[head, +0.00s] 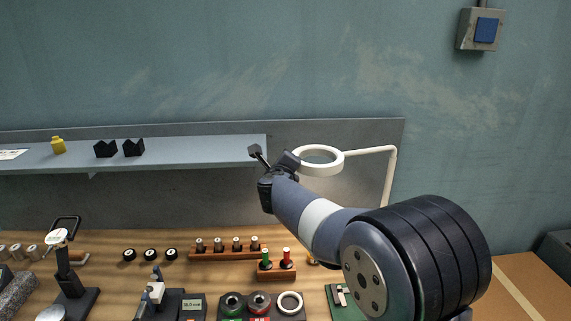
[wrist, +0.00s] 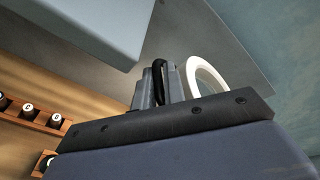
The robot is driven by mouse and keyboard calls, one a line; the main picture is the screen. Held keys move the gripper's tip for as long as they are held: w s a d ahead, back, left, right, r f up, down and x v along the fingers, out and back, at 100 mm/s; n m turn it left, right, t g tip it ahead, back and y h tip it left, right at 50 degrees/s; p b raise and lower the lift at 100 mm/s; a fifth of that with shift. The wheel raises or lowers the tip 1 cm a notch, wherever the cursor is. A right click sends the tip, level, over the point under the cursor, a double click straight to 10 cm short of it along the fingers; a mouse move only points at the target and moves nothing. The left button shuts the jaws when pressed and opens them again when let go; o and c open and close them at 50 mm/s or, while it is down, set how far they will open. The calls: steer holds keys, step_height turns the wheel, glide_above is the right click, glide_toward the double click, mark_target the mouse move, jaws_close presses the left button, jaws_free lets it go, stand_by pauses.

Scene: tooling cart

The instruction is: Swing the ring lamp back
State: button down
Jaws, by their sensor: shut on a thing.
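The ring lamp is a white ring (head: 341,157) on a thin white bent arm (head: 391,170), in front of the grey back panel at the right end of the shelf. My gripper (head: 272,158) is at the ring's left side and is shut on the lamp there. In the wrist view the white ring (wrist: 210,72) shows just right of my fingers (wrist: 160,88), with a dark loop-shaped part between them. The exact place of contact is hidden by the fingers and the wrist housing.
A grey shelf (head: 190,152) lies close left of my gripper, holding black V-blocks (head: 119,149) and a yellow piece (head: 58,145). Below, the wooden bench carries a peg rack (head: 225,252), gauges and rings.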

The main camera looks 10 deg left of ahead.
steer(key=shift+w+f, duration=0.2)
steer(key=shift+f, duration=0.1)
steer(key=c, duration=1.5)
jaws_free()
steer(key=shift+a, duration=0.1)
steer(key=shift+r, duration=0.15)
steer(key=b+v, duration=0.1)
steer(key=v, duration=0.9)
steer(key=shift+s+r, duration=0.1)
steer(key=shift+s, duration=0.3)
steer(key=shift+c, duration=0.3)
